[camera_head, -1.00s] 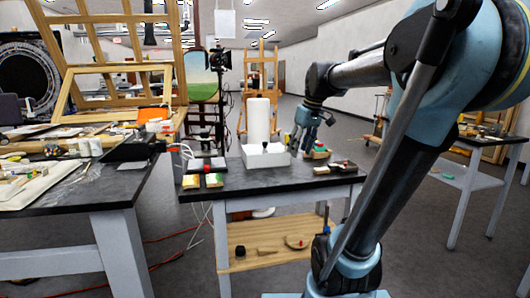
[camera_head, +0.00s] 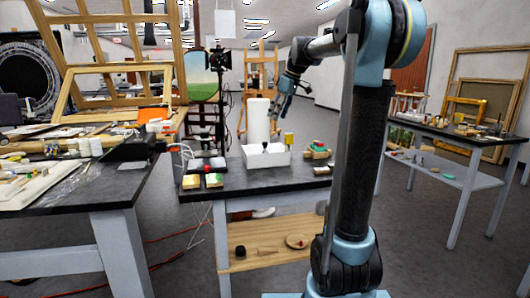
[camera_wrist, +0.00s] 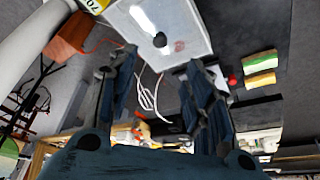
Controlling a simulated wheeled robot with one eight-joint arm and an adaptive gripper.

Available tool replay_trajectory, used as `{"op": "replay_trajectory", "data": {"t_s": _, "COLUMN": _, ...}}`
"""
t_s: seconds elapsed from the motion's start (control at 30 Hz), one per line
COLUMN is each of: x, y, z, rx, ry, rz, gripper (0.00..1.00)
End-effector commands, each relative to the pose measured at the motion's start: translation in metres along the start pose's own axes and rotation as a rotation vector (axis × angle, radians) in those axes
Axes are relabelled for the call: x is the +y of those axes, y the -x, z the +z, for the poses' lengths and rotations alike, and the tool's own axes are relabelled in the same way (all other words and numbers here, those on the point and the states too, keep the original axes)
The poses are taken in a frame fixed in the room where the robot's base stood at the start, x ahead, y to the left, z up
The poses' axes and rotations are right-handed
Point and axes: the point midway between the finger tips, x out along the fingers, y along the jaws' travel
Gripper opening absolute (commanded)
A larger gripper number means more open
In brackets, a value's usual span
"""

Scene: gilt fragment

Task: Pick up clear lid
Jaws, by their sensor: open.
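My gripper (camera_head: 281,106) is open and empty in the air above the white open box (camera_head: 268,158) on the small dark-topped table. In the wrist view the two fingers of my gripper (camera_wrist: 162,58) stand wide apart, with the box (camera_wrist: 197,42) beyond their tips. A small dark knob-like object (camera_wrist: 160,40) shows inside the box near a bright glare streak and a faint reddish patch. The dark object (camera_head: 265,146) also shows in the head view. I cannot make out a clear lid for certain; the glare may be a transparent surface.
A tall white cylinder (camera_head: 258,120) stands behind the box. A yellow item (camera_head: 289,138) and colored blocks (camera_head: 318,150) are right of it. Two sponge-like blocks (camera_head: 213,180) lie at the table's left. A cluttered table (camera_head: 75,190) stands further left.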

Motion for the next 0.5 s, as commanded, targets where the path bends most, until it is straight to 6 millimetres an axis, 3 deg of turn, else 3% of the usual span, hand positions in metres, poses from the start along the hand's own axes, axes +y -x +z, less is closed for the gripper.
{"op": "replay_trajectory", "data": {"t_s": 0.3, "x": 0.0, "y": -0.058, "z": 0.0, "rx": 0.0, "ry": 0.001, "rz": 0.0, "gripper": 0.46}}
{"op": "replay_trajectory", "data": {"t_s": 0.5, "x": 0.0, "y": -0.084, "z": 0.0, "rx": 0.0, "ry": -0.001, "rz": 0.0, "gripper": 0.46}}
